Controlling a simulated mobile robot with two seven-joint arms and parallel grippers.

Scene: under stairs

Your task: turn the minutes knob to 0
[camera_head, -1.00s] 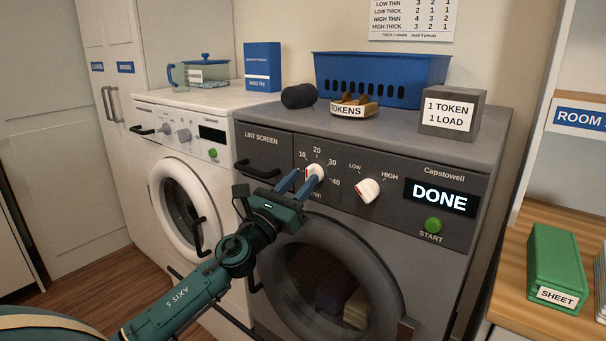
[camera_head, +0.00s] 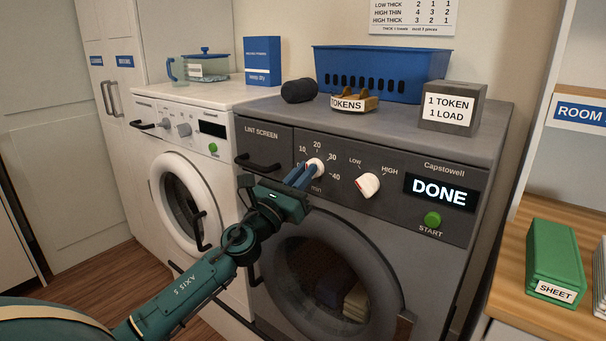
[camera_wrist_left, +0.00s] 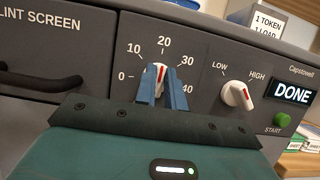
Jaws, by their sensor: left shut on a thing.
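The minutes knob (camera_head: 316,166) is a white dial with a red mark on the grey dryer's panel. It also shows in the left wrist view (camera_wrist_left: 160,71), where the red mark points up, near 20 on a printed scale from 0 to 40. My left gripper (camera_head: 307,172) is shut on this knob. Its two blue fingers sit on either side of the knob in the left wrist view (camera_wrist_left: 162,88) and hide its lower part. My right gripper is in neither view.
The LOW/HIGH knob (camera_head: 367,185) is to the right of the minutes knob. Further right are the DONE display (camera_head: 440,192) and green start button (camera_head: 432,219). A lint screen handle (camera_head: 258,163) sticks out at left. The round dryer door (camera_head: 290,260) is below.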

